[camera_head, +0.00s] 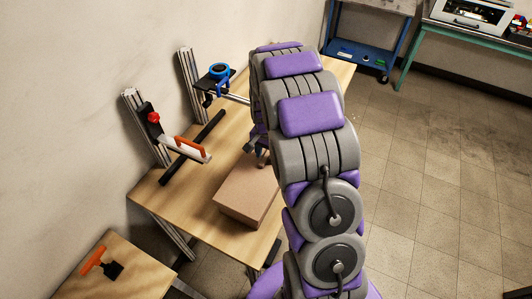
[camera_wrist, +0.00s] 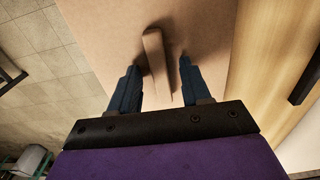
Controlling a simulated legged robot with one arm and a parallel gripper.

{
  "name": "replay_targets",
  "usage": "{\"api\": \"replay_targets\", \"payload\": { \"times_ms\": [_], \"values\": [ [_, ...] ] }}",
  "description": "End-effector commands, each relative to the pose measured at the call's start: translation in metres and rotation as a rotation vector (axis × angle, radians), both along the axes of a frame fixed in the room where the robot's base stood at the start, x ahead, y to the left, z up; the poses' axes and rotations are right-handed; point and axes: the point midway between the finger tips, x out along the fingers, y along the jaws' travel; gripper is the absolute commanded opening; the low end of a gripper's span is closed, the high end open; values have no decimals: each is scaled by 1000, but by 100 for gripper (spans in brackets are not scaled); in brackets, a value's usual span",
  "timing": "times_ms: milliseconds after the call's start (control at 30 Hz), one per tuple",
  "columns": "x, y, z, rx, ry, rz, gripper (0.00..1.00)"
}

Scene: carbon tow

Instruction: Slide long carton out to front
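The long carton (camera_head: 245,195) is a brown box lying on the wooden table, its near end close to the table's front edge. In the wrist view the carton's tan surface (camera_wrist: 100,30) fills the upper middle, with a narrow upright tan tab or handle (camera_wrist: 156,60) on it. My gripper (camera_wrist: 158,67) is open, with one dark blue finger on each side of the tab and gaps showing on both sides. In the head view my gripper (camera_head: 258,150) is at the carton's far end, partly hidden by my arm. Whether the fingertips touch the carton cannot be told.
On the table's left stand metal posts, a red-knobbed fixture (camera_head: 153,117), an orange-handled tool (camera_head: 190,147), a black bar (camera_head: 192,148) and a blue ring (camera_head: 219,71). A smaller table (camera_head: 110,270) holds an orange-and-black scraper (camera_head: 100,263). Tiled floor to the right is clear.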

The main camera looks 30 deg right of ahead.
Motion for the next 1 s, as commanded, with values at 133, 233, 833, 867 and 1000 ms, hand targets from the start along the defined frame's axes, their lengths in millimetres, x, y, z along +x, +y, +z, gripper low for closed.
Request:
{"api": "replay_targets", "payload": {
  "times_ms": [133, 233, 833, 867, 1000],
  "values": [
    [0, 0, 0, 0, 0, 0, 48],
    [0, 0, 1, 0, 0, 0, 48],
    [2, -1, 108, -2, -5, 0, 48],
    [2, -1, 114, -2, -5, 0, 48],
    [2, 0, 140, -1, -1, 0, 48]
  ]
}}
